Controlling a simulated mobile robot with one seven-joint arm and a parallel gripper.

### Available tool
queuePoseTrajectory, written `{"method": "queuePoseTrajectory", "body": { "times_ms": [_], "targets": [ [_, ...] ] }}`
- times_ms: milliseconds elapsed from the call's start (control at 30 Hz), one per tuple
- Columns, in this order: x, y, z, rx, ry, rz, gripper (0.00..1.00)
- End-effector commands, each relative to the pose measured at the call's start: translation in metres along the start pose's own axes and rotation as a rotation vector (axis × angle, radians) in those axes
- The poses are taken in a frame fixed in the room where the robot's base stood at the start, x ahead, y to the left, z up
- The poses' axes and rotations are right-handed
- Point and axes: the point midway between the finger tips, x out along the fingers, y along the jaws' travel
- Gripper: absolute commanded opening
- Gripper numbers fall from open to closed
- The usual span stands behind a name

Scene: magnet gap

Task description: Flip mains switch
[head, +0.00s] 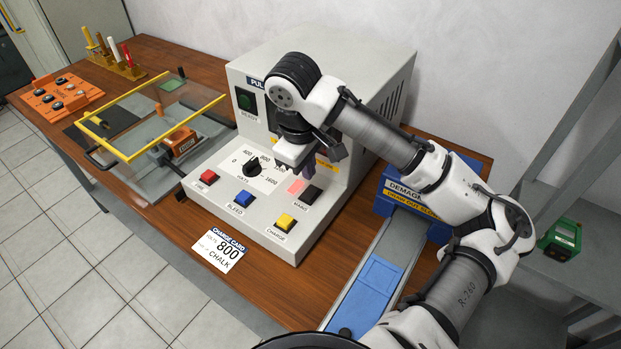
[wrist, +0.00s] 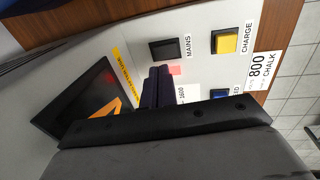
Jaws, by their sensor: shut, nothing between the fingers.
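The mains switch (head: 312,193) is a black rocker on the sloping front panel of the grey machine (head: 330,120), with a MAINS label beside it. It also shows in the wrist view (wrist: 168,49), fully in sight. My gripper (head: 308,172) is shut and empty. Its dark fingers hang over the panel just behind the switch. In the wrist view the fingertips (wrist: 159,70) appear close to the switch, beside a lit pink-red patch (wrist: 175,70). I cannot tell how high they are above the panel.
The panel also carries a black dial (head: 252,167), a red button (head: 208,176), a blue button (head: 245,198) and a yellow button (head: 286,222). A blue demagnetiser (head: 395,199) stands to the right.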

Motion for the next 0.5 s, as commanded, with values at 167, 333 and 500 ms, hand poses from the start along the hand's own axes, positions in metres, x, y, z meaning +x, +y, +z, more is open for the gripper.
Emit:
{"method": "queuePoseTrajectory", "body": {
  "times_ms": [167,333,500],
  "targets": [
    [0.028,-0.001,0.000,0.000,0.000,-0.004,0.00],
    [0.044,-0.001,0.000,0.001,-0.001,-0.002,0.00],
    [0.049,0.000,0.000,0.001,-0.002,0.001,0.00]
  ]
}}
